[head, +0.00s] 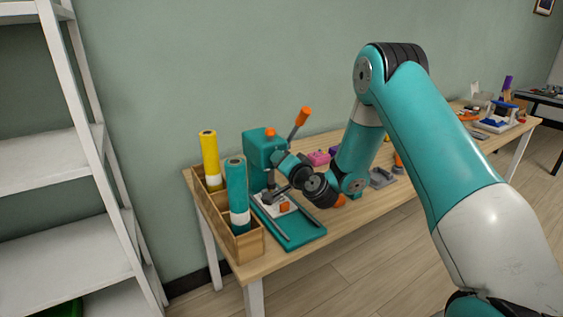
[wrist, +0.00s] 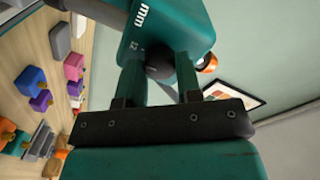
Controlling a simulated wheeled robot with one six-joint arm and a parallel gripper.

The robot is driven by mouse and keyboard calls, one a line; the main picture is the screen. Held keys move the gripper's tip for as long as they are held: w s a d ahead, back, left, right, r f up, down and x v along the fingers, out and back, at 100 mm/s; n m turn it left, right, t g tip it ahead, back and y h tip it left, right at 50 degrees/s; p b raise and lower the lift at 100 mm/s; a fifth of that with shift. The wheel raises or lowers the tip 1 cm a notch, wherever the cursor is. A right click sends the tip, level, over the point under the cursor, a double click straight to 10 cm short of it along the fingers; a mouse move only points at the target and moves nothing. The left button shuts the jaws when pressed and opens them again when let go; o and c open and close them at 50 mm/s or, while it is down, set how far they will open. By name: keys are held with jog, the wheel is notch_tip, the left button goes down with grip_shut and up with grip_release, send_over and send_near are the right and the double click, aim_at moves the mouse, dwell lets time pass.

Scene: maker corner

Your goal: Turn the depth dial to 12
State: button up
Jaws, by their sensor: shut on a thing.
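The teal drill press (head: 260,150) stands on the wooden table, with an orange-tipped lever (head: 302,116) on its right. My gripper (head: 281,158) reaches its head from the right. In the wrist view, the two teal fingers of my gripper (wrist: 160,78) are shut on a dark round knob, the depth dial (wrist: 159,66), on the drill press head (wrist: 178,22). White "mm" lettering and a small number that looks like 12 show beside the dial. I cannot make out a pointer on the dial. In the head view the dial is hidden behind my gripper.
A wooden rack (head: 246,243) with a yellow roll (head: 210,158) and a teal roll (head: 237,188) stands left of the press. Pink and purple blocks (wrist: 72,70) lie farther along the table (head: 345,225). A white shelf (head: 60,165) stands at the left.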

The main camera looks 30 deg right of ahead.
jog(key=shift+m, duration=0.5)
jog(key=o, duration=0.9)
jog(key=shift+d, duration=0.1)
jog(key=shift+o, duration=0.2)
jog(key=s+d+b, duration=0.1)
jog(key=s+b, duration=1.6)
jog(key=b, duration=0.7)
jog(key=shift+s+r, duration=0.2)
jog(key=shift+r, duration=0.2)
